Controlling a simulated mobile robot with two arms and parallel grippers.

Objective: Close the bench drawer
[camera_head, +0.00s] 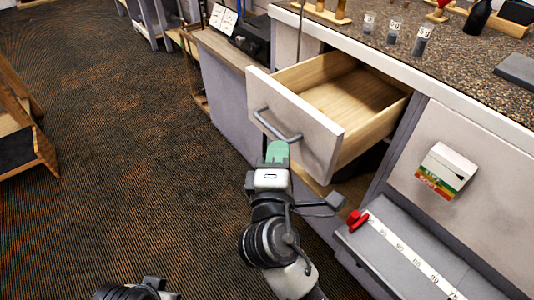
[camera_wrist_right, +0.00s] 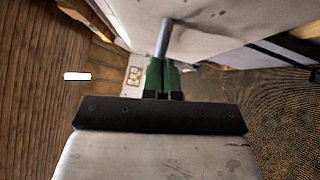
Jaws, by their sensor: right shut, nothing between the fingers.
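The bench drawer (camera_head: 318,150) is pulled well out of the bench in the head view. It has a pale front, a bare wooden inside and looks empty. Its grey bar handle (camera_head: 272,128) is on the front face. My right gripper (camera_head: 277,151) is shut and empty, its green fingertips in front of the drawer front near the handle's lower end. In the right wrist view the green fingers (camera_wrist_right: 163,76) are together, and the handle (camera_wrist_right: 164,38) runs up beyond their tips. I cannot tell whether they touch it. My left gripper is not in view.
The speckled bench top (camera_head: 450,75) carries small labelled cups (camera_head: 392,32) and a dark bottle (camera_head: 478,16). A small white box (camera_head: 446,170) and a grey ledge with a ruler strip (camera_head: 415,262) are right of the drawer. Carpet (camera_head: 130,150) lies open to the left.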

